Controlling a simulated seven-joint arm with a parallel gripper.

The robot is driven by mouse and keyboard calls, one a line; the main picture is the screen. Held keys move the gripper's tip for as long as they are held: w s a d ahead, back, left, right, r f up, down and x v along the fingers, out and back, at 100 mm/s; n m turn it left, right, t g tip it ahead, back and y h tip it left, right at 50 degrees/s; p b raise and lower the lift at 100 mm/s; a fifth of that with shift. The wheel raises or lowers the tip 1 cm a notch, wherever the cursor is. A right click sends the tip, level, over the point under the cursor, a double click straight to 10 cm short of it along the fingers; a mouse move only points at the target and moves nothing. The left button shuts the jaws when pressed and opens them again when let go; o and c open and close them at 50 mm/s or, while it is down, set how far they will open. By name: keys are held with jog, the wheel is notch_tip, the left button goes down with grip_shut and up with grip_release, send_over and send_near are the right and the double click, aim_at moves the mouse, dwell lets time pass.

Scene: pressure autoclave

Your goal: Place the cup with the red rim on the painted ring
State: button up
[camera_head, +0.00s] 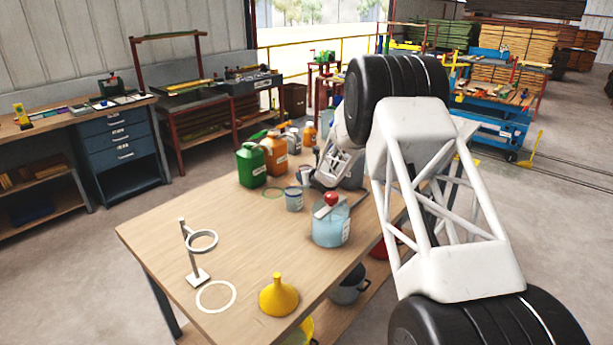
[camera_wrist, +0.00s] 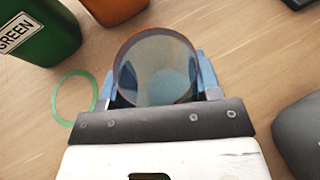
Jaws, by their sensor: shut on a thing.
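In the wrist view my gripper (camera_wrist: 160,88) is shut on a translucent bluish cup with a reddish-brown rim (camera_wrist: 125,50), with one blue finger on each side. The cup is seen from above; I cannot tell whether its base touches the table. In the head view my gripper (camera_head: 308,177) is low over the far part of the table, partly hidden by my arm. A white painted ring (camera_head: 201,302) lies flat at the near left of the table, below a stand with a raised hoop (camera_head: 202,232). A green ring (camera_wrist: 62,112) lies beside the held cup; it also shows in the head view (camera_head: 265,194).
A green jug (camera_head: 250,165) and an orange jug (camera_head: 275,152) stand behind the green ring. The table's middle left is clear.

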jog(key=shift+f, duration=0.1)
jog(key=o, duration=0.9)
jog(key=shift+r, duration=0.2)
jog(key=shift+v, duration=2.05)
jog(key=shift+o, duration=0.3)
